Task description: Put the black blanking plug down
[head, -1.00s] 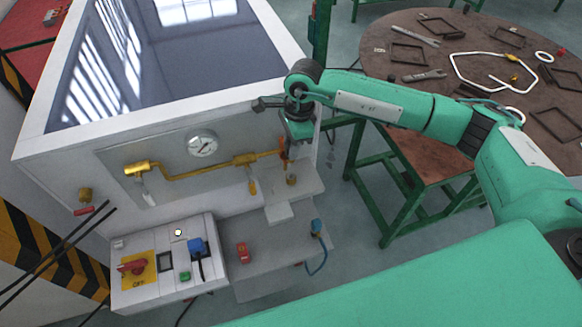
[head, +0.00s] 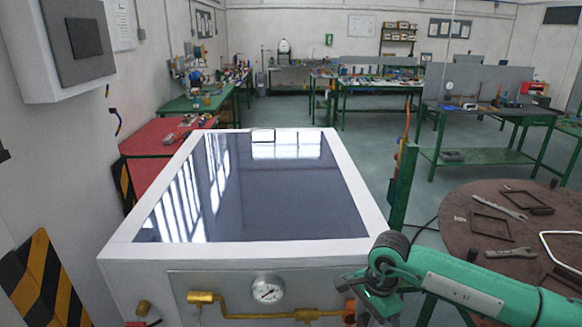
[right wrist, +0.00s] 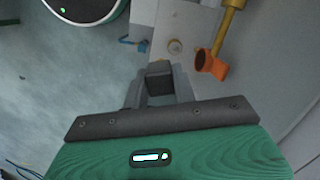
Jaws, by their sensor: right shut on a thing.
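In the right wrist view my right gripper (right wrist: 159,86) is shut on a dark, block-shaped thing, which I take for the black blanking plug (right wrist: 158,77). It is held above a pale grey ledge with a small round brass-coloured piece (right wrist: 175,47) beyond the fingertips. An orange fitting (right wrist: 211,64) on the end of a yellow pipe (right wrist: 230,18) is just to the right, apart from the fingers. In the head view only my right arm and wrist show, at lower right; the fingertips are below the picture edge. My left gripper is not in view.
The white cabinet (head: 117,252) with dark glossy top has a gauge (head: 268,290) and brass piping on its front. A round brown table (head: 462,222) with wrenches and frames stands at right. A blue-ended cable (right wrist: 133,41) lies near the ledge. Workbenches stand further back.

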